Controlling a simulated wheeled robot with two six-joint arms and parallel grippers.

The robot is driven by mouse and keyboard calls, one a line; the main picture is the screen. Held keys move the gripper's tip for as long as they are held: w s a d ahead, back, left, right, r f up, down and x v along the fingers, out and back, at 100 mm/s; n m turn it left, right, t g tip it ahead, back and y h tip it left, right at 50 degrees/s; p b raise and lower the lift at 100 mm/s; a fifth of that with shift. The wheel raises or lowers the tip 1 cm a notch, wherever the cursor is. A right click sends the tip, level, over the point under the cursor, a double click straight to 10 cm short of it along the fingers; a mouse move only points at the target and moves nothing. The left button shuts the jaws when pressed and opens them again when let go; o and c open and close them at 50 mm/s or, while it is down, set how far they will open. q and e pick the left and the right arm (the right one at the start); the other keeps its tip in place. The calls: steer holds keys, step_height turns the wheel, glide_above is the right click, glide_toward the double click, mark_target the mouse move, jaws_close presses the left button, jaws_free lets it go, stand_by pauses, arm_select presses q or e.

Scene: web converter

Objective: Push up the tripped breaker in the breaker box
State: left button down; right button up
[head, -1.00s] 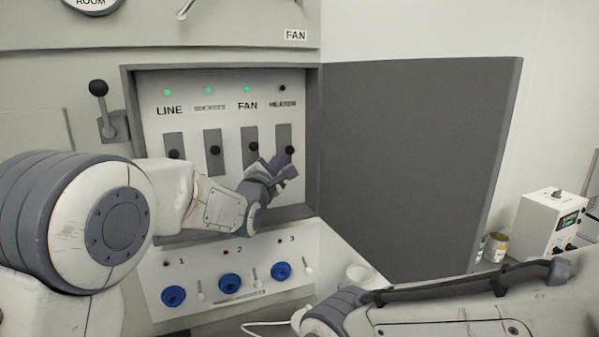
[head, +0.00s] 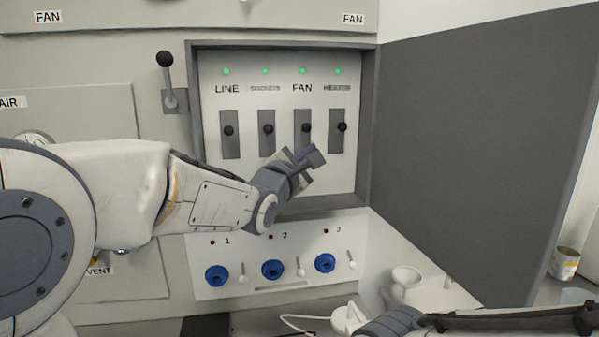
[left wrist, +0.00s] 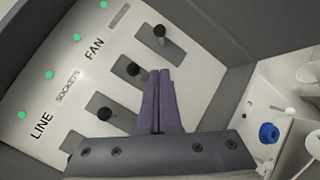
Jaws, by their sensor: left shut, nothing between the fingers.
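The open breaker box (head: 366,150) holds a white panel with breakers labelled LINE (head: 229,130), SOCKETS (head: 267,129), FAN (head: 306,128) and HEATER (head: 342,127). Their black knobs stand at about one height, and the light above each is green, including the heater light (head: 338,71). My left gripper (head: 316,157) is shut and empty, below the FAN and HEATER knobs and apart from them. In the left wrist view its purple fingers (left wrist: 159,102) are together, with the HEATER knob (left wrist: 159,31) beyond them. My right gripper is out of view.
The grey box door (head: 470,150) stands open on the right. A lever (head: 165,75) is left of the box. Below is a panel with blue sockets (head: 273,270) and small switches. A white cup (head: 405,282) stands at lower right.

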arm_select(q)
steer(key=v, duration=0.2)
steer(key=b+v, duration=0.1)
steer(key=v, duration=0.1)
steer(key=shift+r, duration=0.35)
steer(key=s+d+f+m+g+y, duration=0.1)
steer(key=s+d+f+m+g, duration=0.1)
steer(key=s+f+m+g, duration=0.6)
steer(key=s+d+f+m+g+y, duration=0.15)
steer(key=s+f+m, duration=0.4)
steer(key=f, duration=0.75)
steer(key=s+a+f+m+g+y, duration=0.1)
steer(key=s+f+m+g, duration=0.2)
steer(key=s, duration=0.4)
steer(key=s+a+f+m+g+y, duration=0.1)
steer(key=s+a+f+m+g, duration=0.1)
steer(key=s+f+m, duration=0.3)
steer(key=s+a+f+m+g+y+b, duration=0.1)
steer(key=s+a+f+m+g, duration=0.1)
steer(key=s+m, duration=0.5)
steer(key=s+f+g, duration=0.1)
steer(key=s+f, duration=0.1)
steer(key=s, duration=0.1)
steer(key=shift+m+g, duration=0.35)
